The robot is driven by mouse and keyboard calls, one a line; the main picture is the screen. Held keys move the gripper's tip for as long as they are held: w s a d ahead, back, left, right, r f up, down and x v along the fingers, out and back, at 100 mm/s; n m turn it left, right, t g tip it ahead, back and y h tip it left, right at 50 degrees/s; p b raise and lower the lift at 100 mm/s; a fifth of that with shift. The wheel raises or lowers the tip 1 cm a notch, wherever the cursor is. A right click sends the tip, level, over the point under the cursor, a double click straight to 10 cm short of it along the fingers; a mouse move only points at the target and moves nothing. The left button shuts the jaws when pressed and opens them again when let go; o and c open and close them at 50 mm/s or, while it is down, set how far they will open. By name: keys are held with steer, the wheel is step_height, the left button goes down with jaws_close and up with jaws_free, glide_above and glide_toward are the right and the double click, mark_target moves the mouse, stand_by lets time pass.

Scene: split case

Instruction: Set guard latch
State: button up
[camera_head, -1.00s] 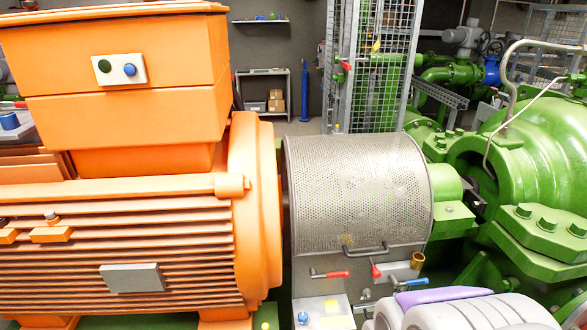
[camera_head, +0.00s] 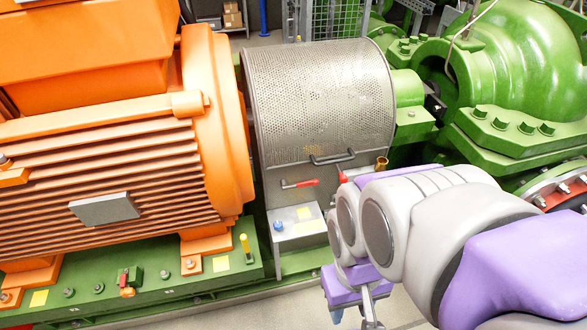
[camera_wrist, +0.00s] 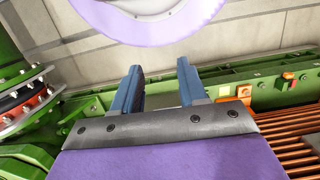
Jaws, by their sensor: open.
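The perforated grey guard (camera_head: 318,100) covers the coupling between the orange motor and the green pump. On its lower front plate, a red-handled lever (camera_head: 300,183) lies roughly level. A second red handle (camera_head: 342,177) stands to its right, partly hidden by my arm. A dark bar handle (camera_head: 332,158) sits above them. I cannot tell which part is the guard latch. My gripper (camera_wrist: 160,68) is open and empty in the wrist view, its two blue-grey fingers apart. In the head view it hangs below and right of the levers, away from the guard, partly cut off by the bottom edge.
The orange motor (camera_head: 100,170) fills the left and the green pump (camera_head: 500,80) the right. A small grey box (camera_head: 296,226) with a blue knob juts out below the levers. The green base rail (camera_head: 200,281) runs along the front. Bare floor (camera_head: 270,312) lies before it.

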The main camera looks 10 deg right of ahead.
steer(key=shift+o, duration=0.4)
steer(key=shift+o, duration=0.3)
steer(key=shift+w+d, duration=0.1)
steer(key=shift+w, duration=0.1)
steer(key=w+d+f+m+t+h+p, duration=0.1)
steer(key=w+d+f+m+t+h, duration=0.15)
steer(key=w+d, duration=0.65)
steer(key=w+d+f+m+t+h, duration=0.1)
steer(key=w+d+f+m, duration=0.15)
steer(key=w+d, duration=0.65)
steer(key=w+d+f+t, duration=0.2)
steer(key=w+d+f, duration=0.2)
steer(key=w, duration=0.3)
steer(key=w+d+f+t, duration=0.1)
steer(key=w+d+f, duration=0.3)
steer(key=w, duration=0.2)
steer(key=m+t+y+p, duration=0.3)
steer(key=m+t+y, duration=0.5)
steer(key=t+y, duration=0.35)
glide_toward(309, 185)
steer(key=shift+h, duration=0.3)
steer(key=b+x, duration=0.2)
steer(key=x, duration=0.6)
steer(key=shift+w+a+r+b, duration=0.1)
steer(key=shift+a+r+b, duration=0.1)
steer(key=shift+b, duration=0.1)
